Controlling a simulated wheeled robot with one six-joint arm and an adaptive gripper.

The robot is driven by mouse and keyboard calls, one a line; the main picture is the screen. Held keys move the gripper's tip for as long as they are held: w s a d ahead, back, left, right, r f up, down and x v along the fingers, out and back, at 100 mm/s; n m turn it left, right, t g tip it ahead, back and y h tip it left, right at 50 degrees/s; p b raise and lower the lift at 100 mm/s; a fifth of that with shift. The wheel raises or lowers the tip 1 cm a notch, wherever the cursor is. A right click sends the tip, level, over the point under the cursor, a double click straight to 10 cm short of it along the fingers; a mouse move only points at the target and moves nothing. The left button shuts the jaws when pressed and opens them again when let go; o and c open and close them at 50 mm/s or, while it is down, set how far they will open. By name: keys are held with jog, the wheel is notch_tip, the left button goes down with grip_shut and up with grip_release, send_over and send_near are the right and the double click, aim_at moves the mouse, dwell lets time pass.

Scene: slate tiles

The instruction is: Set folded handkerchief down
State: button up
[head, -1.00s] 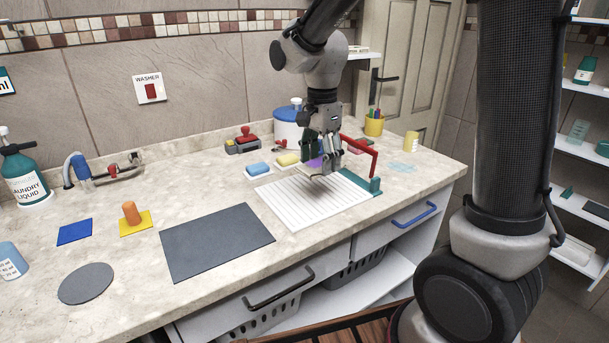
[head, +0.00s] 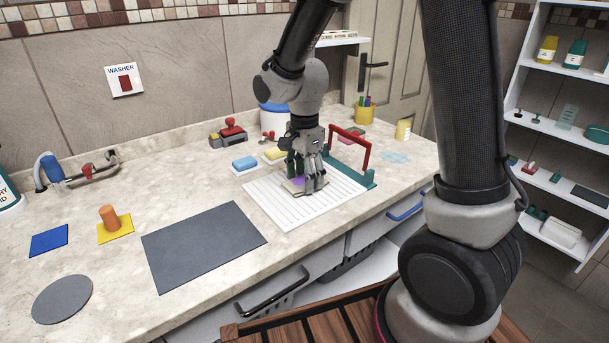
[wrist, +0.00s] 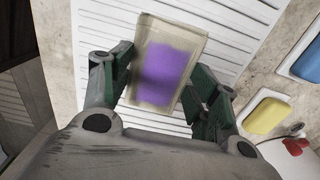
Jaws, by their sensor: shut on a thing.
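The folded handkerchief (wrist: 166,70) is a flat beige rectangle with a purple patch. My gripper (wrist: 160,82) is shut on it, with one finger at each long side in the wrist view. In the head view my gripper (head: 306,186) is low over the white ribbed board (head: 270,205), and the handkerchief (head: 292,187) shows partly behind the fingers. The handkerchief is at or just above the board; I cannot tell whether it touches.
A teal-based frame with a red handle (head: 350,145) stands at the board's right end. A blue sponge (head: 245,162) and a yellow sponge (head: 275,154) lie behind the board. A dark grey mat (head: 205,245) lies to the left. The counter between is clear.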

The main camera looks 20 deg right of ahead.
jog(key=o, duration=1.1)
jog(key=shift+f, duration=0.1)
notch_tip(320, 180, up, 12)
jog(key=s+d+r+n+t, duration=0.2)
jog(key=s+d+r+n, duration=0.1)
jog(key=s+d+n, duration=0.4)
jog(key=s+d+r+n+t, duration=0.2)
jog(key=s+d+n, duration=0.5)
jog(key=s, duration=0.6)
jog(key=shift+d+r, duration=0.45)
jog(key=shift+d, duration=0.15)
